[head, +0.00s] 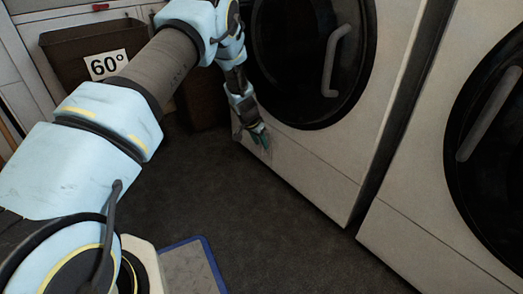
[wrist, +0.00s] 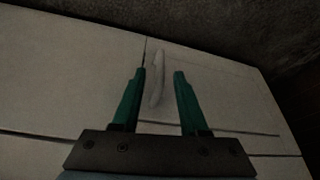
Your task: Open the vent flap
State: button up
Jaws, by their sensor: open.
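The vent flap (wrist: 222,98) is a pale panel, outlined by thin seams, low on the front of a white machine. A slim pale handle (wrist: 156,82) stands on it near one seam. My gripper (wrist: 160,72) is open, with one green finger on each side of the handle in the wrist view. I cannot tell whether a finger touches the handle. The flap looks flush with the panel around it.
A second machine (head: 415,215) stands to the right. A brown bin (head: 65,50) marked 60° stands behind my arm. Dark floor (head: 250,230) lies clear in front.

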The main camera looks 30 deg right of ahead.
jog(key=shift+b+x, duration=0.3)
jog(key=shift+x, duration=0.95)
jog(key=shift+c, duration=0.3)
grip_shut()
